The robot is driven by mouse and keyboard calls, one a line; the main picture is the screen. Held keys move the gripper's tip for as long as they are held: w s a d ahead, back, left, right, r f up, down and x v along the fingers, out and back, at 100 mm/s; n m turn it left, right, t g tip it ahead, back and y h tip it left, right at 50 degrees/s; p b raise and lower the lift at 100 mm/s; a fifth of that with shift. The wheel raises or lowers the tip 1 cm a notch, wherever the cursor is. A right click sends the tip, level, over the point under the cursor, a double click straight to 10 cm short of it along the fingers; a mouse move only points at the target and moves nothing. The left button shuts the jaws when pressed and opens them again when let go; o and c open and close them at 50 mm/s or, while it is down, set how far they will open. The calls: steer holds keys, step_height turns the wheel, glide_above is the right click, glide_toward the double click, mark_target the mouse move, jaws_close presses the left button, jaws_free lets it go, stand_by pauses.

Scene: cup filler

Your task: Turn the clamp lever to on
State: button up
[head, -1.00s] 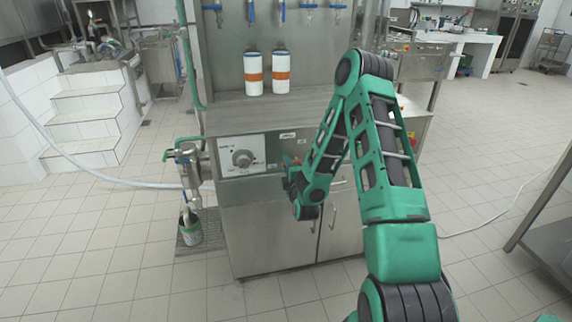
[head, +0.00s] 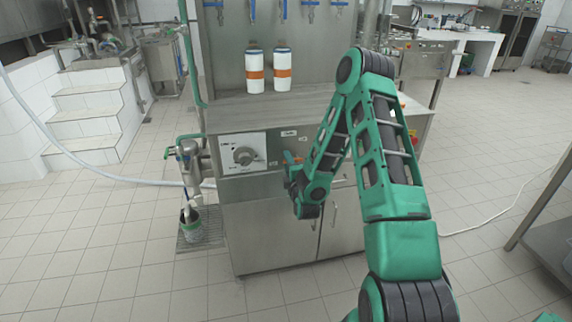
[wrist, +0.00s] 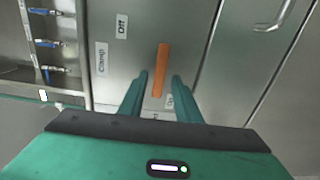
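The clamp lever (wrist: 162,66) is a flat orange bar on the steel front panel in the wrist view. It points toward the area beside the "Off" label (wrist: 122,26); a "Clamp" label (wrist: 101,57) is to its left. Another small label (wrist: 169,101) is partly hidden by my right finger. My gripper (wrist: 161,78) is open, with one green finger on each side of the lever's lower part and a visible gap on both sides. In the head view my gripper (head: 290,172) is at the cabinet front, and the lever is mostly hidden by it.
A round dial (head: 244,156) is on the panel left of my gripper. Two white bottles with orange bands (head: 254,72) stand on the counter (head: 225,111). Cabinet doors with handles are below. A pipe valve (head: 187,155) and a bucket (head: 190,229) are at the left.

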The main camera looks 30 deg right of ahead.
steer(key=v, duration=1)
steer(key=shift+s+a, duration=0.15)
steer(key=shift+s, duration=0.15)
steer(key=shift+w, duration=0.1)
steer(key=s+d+r+m+g+y, duration=0.1)
steer(key=s+d+r+m+g, duration=0.25)
steer(key=s+m+g, duration=0.3)
steer(key=s+d+r+m+g, duration=0.35)
steer(key=s+m+g, duration=0.25)
steer(key=s, duration=0.2)
steer(key=s+a+r+m+g+y, duration=0.1)
steer(key=s+a+r+m, duration=0.1)
steer(key=s, duration=0.5)
steer(key=s+a+r+m+g+y, duration=0.1)
steer(key=s+a+r+m+g, duration=0.1)
steer(key=s, duration=0.6)
steer(key=s+a+r+m+g+y, duration=0.2)
steer(key=s+a+r+m, duration=0.2)
steer(key=s, duration=0.4)
steer(key=shift+r+m, duration=0.4)
steer(key=shift+m, duration=0.05)
